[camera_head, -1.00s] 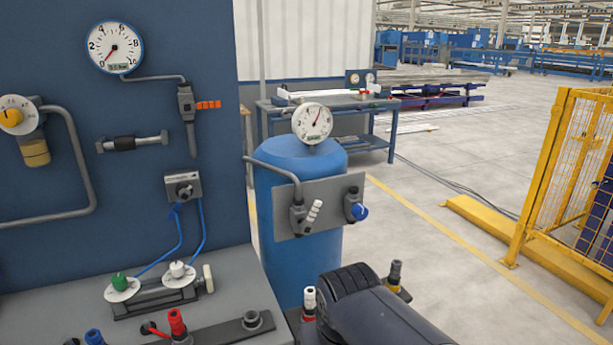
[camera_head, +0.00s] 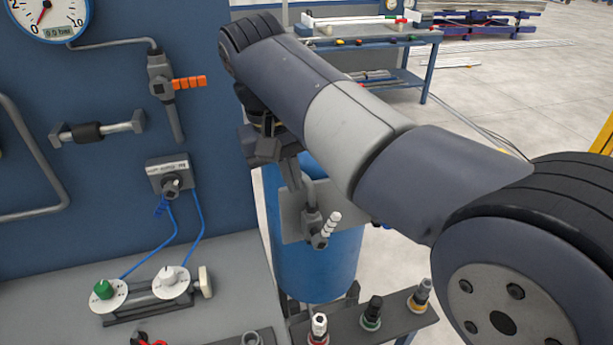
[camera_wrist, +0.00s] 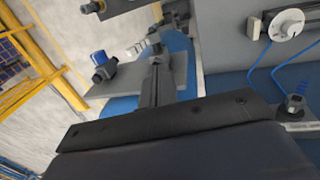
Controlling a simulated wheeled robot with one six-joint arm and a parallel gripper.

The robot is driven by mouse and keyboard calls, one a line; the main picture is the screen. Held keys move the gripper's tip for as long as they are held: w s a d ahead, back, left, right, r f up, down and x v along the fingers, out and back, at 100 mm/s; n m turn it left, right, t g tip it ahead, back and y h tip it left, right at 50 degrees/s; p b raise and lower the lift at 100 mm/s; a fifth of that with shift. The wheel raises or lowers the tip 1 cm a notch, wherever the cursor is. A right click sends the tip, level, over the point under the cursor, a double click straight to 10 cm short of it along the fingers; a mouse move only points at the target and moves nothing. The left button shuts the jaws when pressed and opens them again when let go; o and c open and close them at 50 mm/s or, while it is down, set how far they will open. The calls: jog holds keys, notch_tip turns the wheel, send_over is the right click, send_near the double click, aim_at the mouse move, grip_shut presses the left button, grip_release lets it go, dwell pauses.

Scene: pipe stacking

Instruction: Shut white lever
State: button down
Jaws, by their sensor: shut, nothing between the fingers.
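The white lever (camera_head: 331,223) is a ribbed white handle on a dark valve (camera_head: 314,232), fixed to a grey plate on the blue tank (camera_head: 318,262). It slants up and to the right in the head view. It also shows in the wrist view (camera_wrist: 136,50), left of my fingertips. My gripper (camera_head: 293,180) points down from the end of my arm, just above the valve in the head view. Its fingers (camera_wrist: 157,62) are together and hold nothing. I cannot tell whether they touch the valve or its pipe. My arm hides the tank's top and gauge.
A blue knob (camera_wrist: 99,58) sits on the same plate. An orange lever (camera_head: 189,83) is on the blue panel at left. A bench with green (camera_head: 103,289) and white knobs stands in front. Several capped fittings (camera_head: 371,312) stand below the tank. Yellow fencing (camera_wrist: 40,55) is beyond.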

send_near(325, 228)
notch_tip(325, 228, down, 3)
jog(key=a, duration=0.2)
jog(key=shift+d+f+b, duration=0.3)
jog(key=shift+d+f, duration=0.55)
jog(key=shift+d, duration=0.25)
jog(key=shift+w+d+f, duration=0.1)
jog(key=shift+d+f, duration=0.15)
jog(key=shift+d, duration=0.2)
